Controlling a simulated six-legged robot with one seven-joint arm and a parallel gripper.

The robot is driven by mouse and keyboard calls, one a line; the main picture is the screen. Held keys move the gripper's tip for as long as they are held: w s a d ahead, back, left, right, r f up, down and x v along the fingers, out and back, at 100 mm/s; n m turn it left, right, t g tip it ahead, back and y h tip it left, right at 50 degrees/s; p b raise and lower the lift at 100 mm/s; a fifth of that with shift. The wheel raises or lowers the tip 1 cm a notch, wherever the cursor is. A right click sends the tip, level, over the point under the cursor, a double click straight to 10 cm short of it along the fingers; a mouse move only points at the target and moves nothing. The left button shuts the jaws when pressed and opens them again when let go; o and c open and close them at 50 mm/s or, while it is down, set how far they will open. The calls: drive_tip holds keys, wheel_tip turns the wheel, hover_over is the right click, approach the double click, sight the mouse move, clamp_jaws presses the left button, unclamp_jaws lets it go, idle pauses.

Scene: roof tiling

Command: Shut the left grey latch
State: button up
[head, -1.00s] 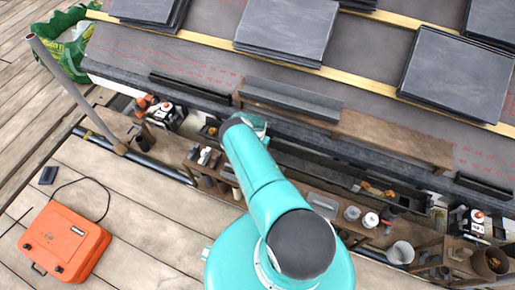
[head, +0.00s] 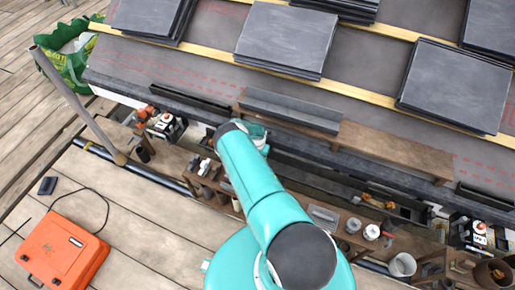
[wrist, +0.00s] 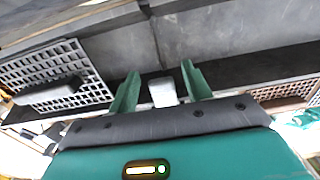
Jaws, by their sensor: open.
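My gripper (wrist: 157,90) shows in the wrist view as two green fingers standing apart. A small light grey block (wrist: 163,92) shows between the fingers, in front of a dark grey surface. It may be the left grey latch, but I cannot tell for sure, nor whether it is open or shut. The fingers do not visibly close on it. In the head view, my teal arm reaches over the work shelf to the long dark gutter at the roof's edge. The arm's end hides the fingers and the spot they reach.
A pale grid panel with a dark grey bar (wrist: 52,92) is left of the fingers. A wooden plank (head: 395,145) and slate stacks (head: 287,40) lie on the roof. Tools and pots crowd the shelf. An orange case (head: 62,253) stands on the deck.

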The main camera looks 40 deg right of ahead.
wheel_tip(320, 180, up, 11)
idle(0.3)
idle(0.4)
